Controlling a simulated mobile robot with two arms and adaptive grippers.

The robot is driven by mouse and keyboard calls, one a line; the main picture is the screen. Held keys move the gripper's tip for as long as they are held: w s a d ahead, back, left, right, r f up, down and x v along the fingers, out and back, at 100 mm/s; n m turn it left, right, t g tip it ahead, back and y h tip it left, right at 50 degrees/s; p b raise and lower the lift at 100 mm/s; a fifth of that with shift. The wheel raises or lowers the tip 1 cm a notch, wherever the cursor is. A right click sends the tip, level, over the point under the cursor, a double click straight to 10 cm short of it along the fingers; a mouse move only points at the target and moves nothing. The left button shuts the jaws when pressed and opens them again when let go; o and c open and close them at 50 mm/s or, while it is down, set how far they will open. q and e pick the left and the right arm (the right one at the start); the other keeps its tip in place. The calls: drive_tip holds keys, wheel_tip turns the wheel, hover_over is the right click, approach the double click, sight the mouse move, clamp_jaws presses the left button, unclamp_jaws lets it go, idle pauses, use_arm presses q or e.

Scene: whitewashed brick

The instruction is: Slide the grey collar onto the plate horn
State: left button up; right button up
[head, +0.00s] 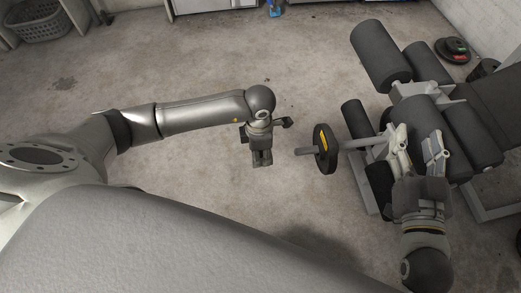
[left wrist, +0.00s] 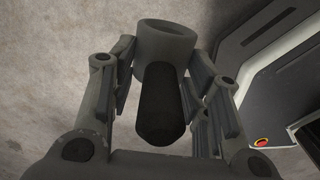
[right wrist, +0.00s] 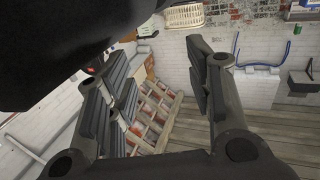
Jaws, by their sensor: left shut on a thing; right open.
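The grey collar (left wrist: 168,41) is held between the fingers of my left gripper (left wrist: 163,62), its round opening showing in the left wrist view. A dark cylinder (left wrist: 159,108) lies below it there; I cannot tell whether it belongs to the collar. In the head view my left gripper (head: 262,160) points down, left of the plate horn (head: 303,151) and apart from it; the collar is not distinct there. The horn's short grey end points left, out of a dark weight plate (head: 318,152) with a yellow mark. My right gripper (head: 416,137) is open beside the bench, and empty in the right wrist view (right wrist: 165,85).
The bench's dark padded rollers (head: 380,52) and grey frame fill the right side of the head view. Dark discs (head: 453,48) lie on the floor behind it. A basket (head: 40,20) stands far left. The concrete floor around my left gripper is clear.

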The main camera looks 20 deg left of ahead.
use_arm(q)
drive_tip(key=shift+w+d+b, duration=0.35)
drive_tip(key=shift+w+d, duration=0.3)
drive_tip(key=shift+d, duration=0.3)
drive_tip(key=shift+w+d+b, duration=0.25)
drive_tip(key=shift+w+d, duration=0.2)
drive_tip(key=shift+d, duration=0.2)
drive_tip(key=shift+w+d+b, duration=0.2)
drive_tip(key=shift+w+d, duration=0.2)
drive_tip(key=shift+d, duration=0.2)
use_arm(e)
wheel_tip(320, 180, up, 7)
drive_tip(key=s+t+y, duration=0.1)
drive_tip(key=t, duration=0.3)
drive_tip(key=shift+a+y, duration=0.35)
drive_tip(key=shift+y, duration=0.05)
use_arm(q)
drive_tip(key=shift+w+d, duration=0.1)
use_arm(e)
drive_tip(key=shift+s, duration=0.1)
